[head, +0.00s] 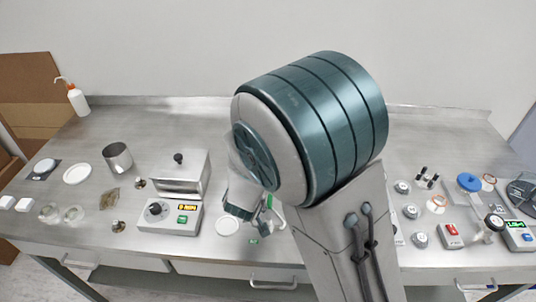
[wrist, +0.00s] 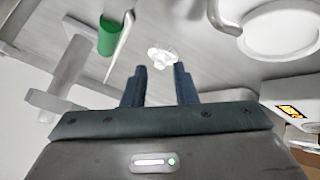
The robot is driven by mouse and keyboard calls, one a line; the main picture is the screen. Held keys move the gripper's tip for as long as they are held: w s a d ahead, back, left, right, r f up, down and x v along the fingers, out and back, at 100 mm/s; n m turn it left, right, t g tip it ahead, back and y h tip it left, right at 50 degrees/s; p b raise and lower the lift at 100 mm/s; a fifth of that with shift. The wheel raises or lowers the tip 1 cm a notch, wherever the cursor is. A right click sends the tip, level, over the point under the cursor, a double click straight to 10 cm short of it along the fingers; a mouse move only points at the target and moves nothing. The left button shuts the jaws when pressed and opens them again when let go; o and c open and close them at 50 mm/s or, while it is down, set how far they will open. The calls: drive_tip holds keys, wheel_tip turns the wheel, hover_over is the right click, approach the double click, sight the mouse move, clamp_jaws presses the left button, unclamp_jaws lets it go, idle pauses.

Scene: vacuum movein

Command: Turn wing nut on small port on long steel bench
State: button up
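In the wrist view my gripper (wrist: 160,75) is open, its two dark fingers apart with nothing between them. A small pale lobed piece (wrist: 162,56), which may be the wing nut, lies just beyond the fingertips and is blurred. I cannot tell its distance. A pale flanged tube (wrist: 62,82), possibly part of the small port, is at the left beside a green cylinder (wrist: 108,36). In the head view my gripper (head: 240,208) is low over the middle of the long steel bench (head: 300,262), largely hidden by my arm. The wing nut cannot be made out there.
A heater box (head: 170,214) with a display and a lidded steel box (head: 180,172) stand left of my gripper. A white ring (head: 228,226) lies close by. A steel beaker (head: 117,158) is farther left. Gauges, a blue-topped part (head: 469,182) and controllers crowd the right.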

drive_tip(key=shift+s+a+f+n+t+h+p, duration=0.15)
drive_tip(key=shift+a+f+n+t+h+p, duration=0.1)
drive_tip(key=shift+a+n+t+h+p, duration=0.3)
drive_tip(key=shift+s+d+n+t+h, duration=0.1)
drive_tip(key=shift+s+n+t+h, duration=0.1)
drive_tip(key=shift+n+t+h, duration=0.4)
drive_tip(key=s+r+n+t+h+p, duration=0.3)
drive_tip(key=s+r+n+t+h, duration=0.2)
drive_tip(key=t+h, duration=0.1)
drive_tip(key=p+x, duration=0.3)
drive_tip(key=x, duration=1)
drive_tip(key=shift+w+d+r, duration=0.15)
drive_tip(key=shift+w+r, duration=0.1)
drive_tip(key=shift+w, duration=0.1)
drive_tip(key=shift+y, duration=0.25)
drive_tip(key=shift+m, duration=0.25)
clamp_jaws()
